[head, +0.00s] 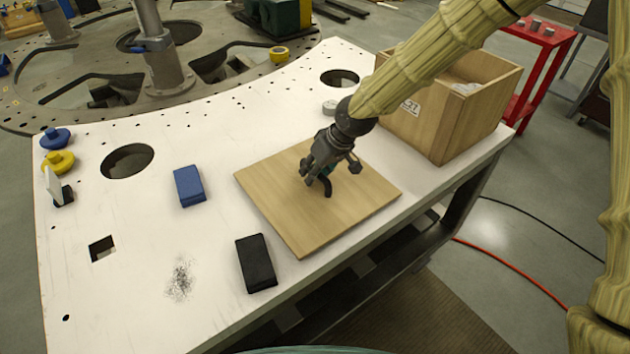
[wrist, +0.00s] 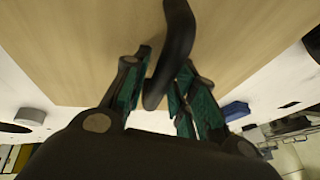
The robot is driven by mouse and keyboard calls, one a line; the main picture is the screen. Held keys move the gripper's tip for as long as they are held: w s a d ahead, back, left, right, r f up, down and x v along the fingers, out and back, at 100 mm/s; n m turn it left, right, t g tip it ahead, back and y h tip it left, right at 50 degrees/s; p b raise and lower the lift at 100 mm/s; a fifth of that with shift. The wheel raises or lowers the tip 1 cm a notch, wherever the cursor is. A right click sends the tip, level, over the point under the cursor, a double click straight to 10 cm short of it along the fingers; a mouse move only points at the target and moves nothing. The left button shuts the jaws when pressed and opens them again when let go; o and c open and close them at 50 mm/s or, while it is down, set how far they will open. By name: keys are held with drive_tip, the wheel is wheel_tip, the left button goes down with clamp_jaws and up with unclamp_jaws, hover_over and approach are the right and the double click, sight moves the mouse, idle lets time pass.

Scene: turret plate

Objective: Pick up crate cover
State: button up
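The crate cover (head: 280,205) is a flat, square wooden board lying on the white plate, with a curved black handle (head: 327,186) near its middle. My gripper (head: 322,180) is above the board at the handle. In the wrist view the handle (wrist: 177,45) runs down between the two green-padded fingers of my gripper (wrist: 160,88). The fingers stand apart on either side of it, and they do not look closed on it. The open wooden crate (head: 430,125) stands at the back right, with pale contents inside.
On the white plate (head: 140,235) are a blue block (head: 188,186), a black block (head: 256,263), a grey disc (head: 330,107), and blue and yellow knobs (head: 57,162) at left. Round and square holes pierce the plate. A red cart (head: 538,70) stands behind the crate.

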clamp_jaws()
drive_tip(key=shift+w+r, duration=0.1)
drive_tip(key=shift+r, duration=0.05)
idle(0.4)
